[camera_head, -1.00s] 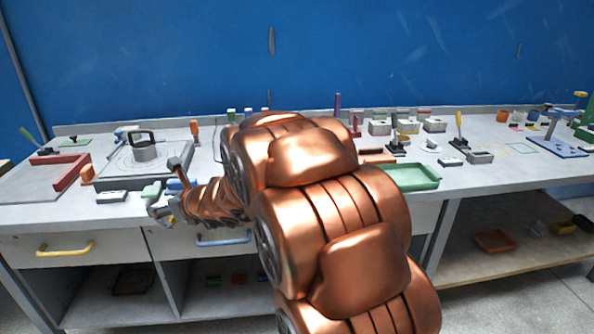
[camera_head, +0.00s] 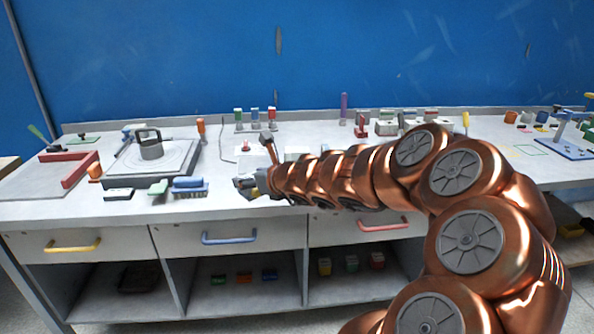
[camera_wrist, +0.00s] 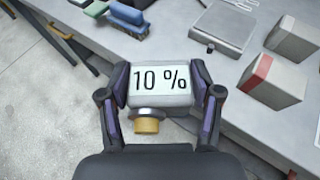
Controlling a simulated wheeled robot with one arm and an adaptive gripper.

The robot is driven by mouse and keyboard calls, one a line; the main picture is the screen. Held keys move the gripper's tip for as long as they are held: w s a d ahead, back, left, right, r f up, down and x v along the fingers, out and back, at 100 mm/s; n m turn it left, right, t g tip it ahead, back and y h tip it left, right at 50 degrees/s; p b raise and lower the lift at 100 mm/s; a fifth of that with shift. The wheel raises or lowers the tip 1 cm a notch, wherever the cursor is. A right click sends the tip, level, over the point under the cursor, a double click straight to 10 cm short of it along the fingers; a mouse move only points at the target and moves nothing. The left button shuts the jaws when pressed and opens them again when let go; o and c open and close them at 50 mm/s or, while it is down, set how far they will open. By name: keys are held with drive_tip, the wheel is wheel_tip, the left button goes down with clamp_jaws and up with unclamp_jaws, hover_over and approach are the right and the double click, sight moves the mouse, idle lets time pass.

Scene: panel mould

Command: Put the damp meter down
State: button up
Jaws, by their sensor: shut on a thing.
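The damp meter (camera_wrist: 160,84) is a pale grey box whose display reads "10 %", with a yellow-orange round part on the side toward my wrist. In the wrist view my gripper (camera_wrist: 163,90) is shut on it, one dark finger on each side. The meter appears held above the bench's front edge, with floor and bench top both showing around it. In the head view my gripper (camera_head: 250,186) is at the front edge of the bench, right of the blue brush; the meter is too small there to make out clearly.
The wrist view shows a flat grey scale-like box (camera_wrist: 222,27) and a red-and-grey block (camera_wrist: 268,82) close by.

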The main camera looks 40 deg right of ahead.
drive_tip(key=s+d+r+m+h, duration=0.3)
drive_tip(key=s+d, duration=0.6)
drive_tip(key=d, duration=0.2)
drive_tip(key=shift+g, duration=0.3)
drive_tip(key=w+d, duration=0.3)
drive_tip(key=w, duration=0.1)
drive_tip(key=w+d+f, duration=0.1)
drive_tip(key=w+d, duration=0.2)
drive_tip(key=w, duration=0.1)
drive_tip(key=w+d, duration=0.3)
drive_tip(key=w, duration=0.2)
drive_tip(key=shift+d+f, duration=0.2)
drive_tip(key=shift+d, duration=0.2)
drive_tip(key=shift+f+b, duration=0.5)
drive_tip(key=shift+f, duration=1.2)
drive_tip(key=shift+f, duration=0.15)
drive_tip(key=o, duration=1.6)
drive_tip(key=shift+s+a+r, duration=0.1)
drive_tip(key=shift+s+r, duration=0.15)
drive_tip(key=p+v, duration=0.1)
drive_tip(key=v, duration=1)
drive_tip(key=shift+s+a, duration=0.15)
drive_tip(key=shift+s, duration=0.15)
